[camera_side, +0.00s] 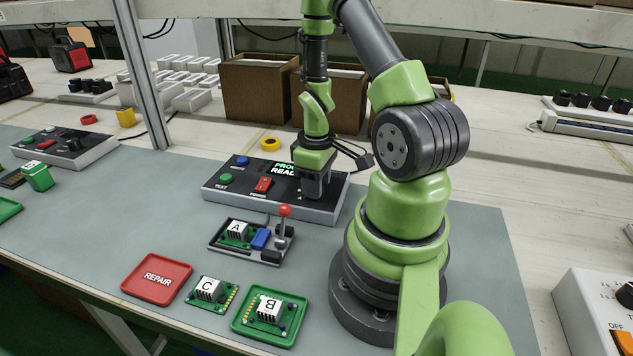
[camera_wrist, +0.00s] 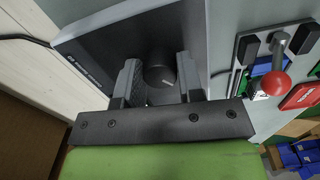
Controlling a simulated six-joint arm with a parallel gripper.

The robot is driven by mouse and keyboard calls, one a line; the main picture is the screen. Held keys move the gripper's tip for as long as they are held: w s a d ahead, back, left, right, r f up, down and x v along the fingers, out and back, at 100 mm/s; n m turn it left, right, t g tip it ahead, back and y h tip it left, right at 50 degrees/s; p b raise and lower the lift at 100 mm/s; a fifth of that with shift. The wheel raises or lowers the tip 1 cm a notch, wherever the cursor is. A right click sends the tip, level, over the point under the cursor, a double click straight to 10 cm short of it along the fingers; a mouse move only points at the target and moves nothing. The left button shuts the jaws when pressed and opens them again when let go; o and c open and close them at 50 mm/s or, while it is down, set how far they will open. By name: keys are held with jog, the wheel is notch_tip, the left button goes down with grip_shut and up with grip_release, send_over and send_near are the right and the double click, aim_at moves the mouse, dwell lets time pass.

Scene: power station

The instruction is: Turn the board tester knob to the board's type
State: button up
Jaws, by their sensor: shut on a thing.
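The board tester (camera_side: 275,200) is a dark-topped grey box with a green button, a blue button, a red switch and a partly hidden display reading "PROG READ…". My gripper (camera_side: 313,190) points down at its right part and hides the knob in the side view. In the wrist view, the dark round knob (camera_wrist: 160,70) sits between the two fingers of my gripper (camera_wrist: 157,78), which is shut on it. The knob's markings are not readable. The board marked A (camera_side: 237,231) sits in a fixture (camera_side: 271,255) with a red-balled lever (camera_side: 285,212), in front of the tester.
A board marked C (camera_side: 211,291) lies on the mat beside a red REPAIR tray (camera_side: 178,262). A board marked B (camera_side: 268,308) lies in a green tray (camera_side: 293,333). A yellow ring (camera_side: 270,144) and brown boxes (camera_side: 258,90) stand behind the tester.

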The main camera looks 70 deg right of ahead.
jog(key=shift+n, duration=0.5)
jog(key=o, duration=0.9)
jog(key=shift+r, duration=0.15)
notch_tip(320, 180, up, 10)
jog(key=shift+f, duration=0.15)
dwell(0.4)
